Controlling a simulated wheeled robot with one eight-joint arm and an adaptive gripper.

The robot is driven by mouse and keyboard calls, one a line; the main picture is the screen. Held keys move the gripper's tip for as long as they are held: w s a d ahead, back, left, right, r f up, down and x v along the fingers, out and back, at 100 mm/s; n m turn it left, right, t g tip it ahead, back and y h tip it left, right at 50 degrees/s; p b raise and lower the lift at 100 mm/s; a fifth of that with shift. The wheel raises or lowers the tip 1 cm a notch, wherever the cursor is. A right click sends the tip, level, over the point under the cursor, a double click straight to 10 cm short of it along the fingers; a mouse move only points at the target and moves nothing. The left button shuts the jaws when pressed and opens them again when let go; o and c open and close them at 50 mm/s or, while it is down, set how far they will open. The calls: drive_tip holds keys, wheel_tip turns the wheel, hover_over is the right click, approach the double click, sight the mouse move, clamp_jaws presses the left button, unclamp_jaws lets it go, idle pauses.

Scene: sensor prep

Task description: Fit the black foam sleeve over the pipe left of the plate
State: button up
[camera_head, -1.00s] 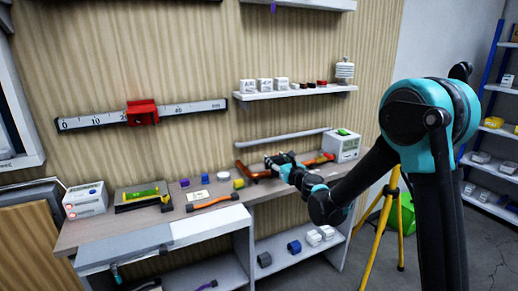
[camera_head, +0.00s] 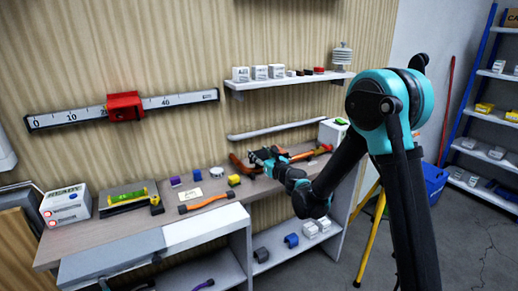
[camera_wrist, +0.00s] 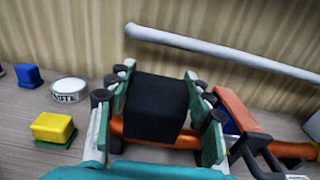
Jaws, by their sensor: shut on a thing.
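My gripper (camera_wrist: 157,105) is shut on the black foam sleeve (camera_wrist: 157,110), a dark block-like piece between the two green-and-grey fingers in the wrist view. In the head view my gripper (camera_head: 266,156) is over the back of the bench. An orange pipe (camera_wrist: 185,140) runs left to right at the sleeve's lower edge; I cannot tell whether the sleeve is around it or only in front of it. An orange plate-like part (camera_wrist: 238,110) stands just right of the fingers. The orange piping also shows in the head view (camera_head: 240,163).
A white bar (camera_head: 277,130) runs along the wall behind; it also shows in the wrist view (camera_wrist: 220,52). A yellow block (camera_wrist: 53,127), a round white tin (camera_wrist: 70,90) and a blue block (camera_wrist: 29,75) stand left of my gripper. An orange-handled tool (camera_head: 207,201) lies at the bench's front.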

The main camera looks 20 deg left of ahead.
drive_tip(key=shift+f, duration=1.9)
drive_tip(key=shift+s+d+f, duration=0.1)
drive_tip(key=shift+f, duration=0.5)
idle(0.5)
drive_tip(key=o, duration=1)
drive_tip(key=shift+c, duration=0.2)
drive_tip(key=shift+o, duration=0.6)
drive_tip(key=o, duration=0.4)
drive_tip(key=shift+c, duration=0.2)
drive_tip(key=shift+r, duration=0.1)
drive_tip(key=shift+r, duration=3.45)
